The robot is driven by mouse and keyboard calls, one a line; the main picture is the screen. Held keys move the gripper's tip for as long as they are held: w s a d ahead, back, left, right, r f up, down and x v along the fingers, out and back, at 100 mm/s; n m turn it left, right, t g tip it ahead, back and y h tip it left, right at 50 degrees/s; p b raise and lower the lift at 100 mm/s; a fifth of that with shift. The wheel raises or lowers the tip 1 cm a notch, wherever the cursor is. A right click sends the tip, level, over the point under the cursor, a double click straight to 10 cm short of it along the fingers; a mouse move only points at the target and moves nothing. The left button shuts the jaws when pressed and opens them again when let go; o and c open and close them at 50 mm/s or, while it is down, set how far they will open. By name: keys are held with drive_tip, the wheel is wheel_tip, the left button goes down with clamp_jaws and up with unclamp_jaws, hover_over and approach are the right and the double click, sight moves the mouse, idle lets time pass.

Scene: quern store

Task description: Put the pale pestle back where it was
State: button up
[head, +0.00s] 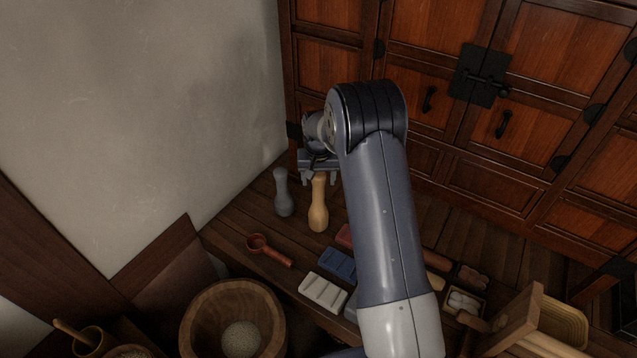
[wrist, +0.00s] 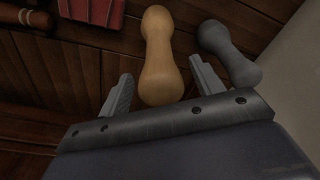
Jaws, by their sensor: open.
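The pale pestle (head: 318,208) stands on the dark wooden surface, just below my gripper (head: 319,176) in the head view. In the wrist view the pale pestle (wrist: 161,62) lies between the two open fingers of my gripper (wrist: 160,88), with a gap on each side. A grey pestle (head: 283,194) of similar shape stands to its left in the head view. In the wrist view the grey pestle (wrist: 231,55) is to the right, close to the right finger. My arm covers part of the surface in the head view.
A red ladle (head: 268,250), a blue block (head: 338,263) and a white block (head: 323,292) lie nearer. A wooden bowl (head: 195,318) of grain stands front left. A wall (head: 180,90) rises at left and a cabinet (head: 510,125) behind.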

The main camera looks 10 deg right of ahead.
drive_tip(key=r, duration=0.6)
drive_tip(key=s+r+p, duration=0.1)
drive_tip(key=r, duration=0.2)
drive_tip(key=shift+a, duration=0.15)
drive_tip(key=shift+f, duration=0.1)
drive_tip(key=f, duration=0.4)
drive_tip(key=w+f+b, duration=0.1)
drive_tip(key=f, duration=0.7)
drive_tip(key=shift+w+d+f+b, duration=0.2)
drive_tip(key=shift+b, duration=0.2)
wheel_tip(320, 180, up, 3)
drive_tip(key=shift+f+p, duration=0.15)
drive_tip(key=shift+p, duration=0.15)
drive_tip(key=shift+r, duration=0.5)
drive_tip(key=shift+f, duration=0.1)
